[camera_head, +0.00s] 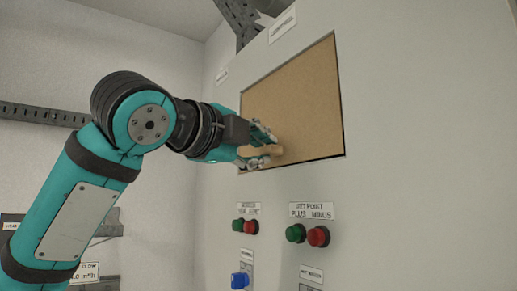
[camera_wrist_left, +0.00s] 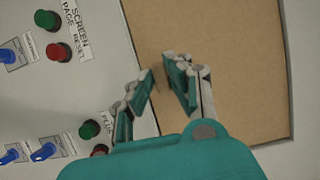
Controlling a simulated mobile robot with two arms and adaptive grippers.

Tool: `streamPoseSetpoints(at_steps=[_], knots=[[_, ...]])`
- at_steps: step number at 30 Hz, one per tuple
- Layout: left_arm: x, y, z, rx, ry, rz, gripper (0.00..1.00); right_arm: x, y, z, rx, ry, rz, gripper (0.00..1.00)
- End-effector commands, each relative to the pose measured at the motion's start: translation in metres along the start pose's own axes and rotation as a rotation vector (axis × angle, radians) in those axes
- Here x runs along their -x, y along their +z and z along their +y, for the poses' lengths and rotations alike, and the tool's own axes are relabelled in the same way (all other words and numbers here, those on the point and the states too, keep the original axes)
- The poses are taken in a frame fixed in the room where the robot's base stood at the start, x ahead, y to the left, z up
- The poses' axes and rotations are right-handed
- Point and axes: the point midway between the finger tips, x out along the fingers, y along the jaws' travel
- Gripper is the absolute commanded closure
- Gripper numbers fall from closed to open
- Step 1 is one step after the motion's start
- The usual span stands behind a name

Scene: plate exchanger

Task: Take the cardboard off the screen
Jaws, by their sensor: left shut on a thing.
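The cardboard (camera_head: 298,95) is a flat brown sheet that fills the rectangular screen opening in the grey panel. It hides the screen and also shows in the left wrist view (camera_wrist_left: 240,70). My left gripper (camera_head: 272,146) is at the cardboard's lower left part, its teal fingers shut on a small brown piece that stands out from the sheet. In the left wrist view, the fingertips (camera_wrist_left: 163,75) are against the cardboard near its edge, and the gripped piece is mostly hidden between them. My right gripper is in neither view.
The grey panel (camera_head: 420,120) has green and red buttons (camera_head: 306,234) below the opening and a blue switch (camera_head: 240,280) lower down. Labels (camera_head: 283,26) sit above the opening. A perforated metal rail (camera_head: 42,114) runs along the wall at left.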

Motion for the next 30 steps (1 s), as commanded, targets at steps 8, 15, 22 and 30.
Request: streamPoseSetpoints(at_steps=[8,15,22,30], knots=[[0.002,0.001,0.000,0.000,-0.001,0.000,1.00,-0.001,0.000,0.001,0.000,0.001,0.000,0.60],[0.009,0.004,0.000,0.000,-0.001,0.000,1.00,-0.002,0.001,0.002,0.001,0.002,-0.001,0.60],[0.015,0.006,0.000,0.000,0.000,0.000,1.00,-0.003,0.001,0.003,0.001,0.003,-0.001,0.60],[0.019,0.007,0.000,0.000,-0.001,0.000,1.00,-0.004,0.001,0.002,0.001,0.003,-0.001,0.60]])
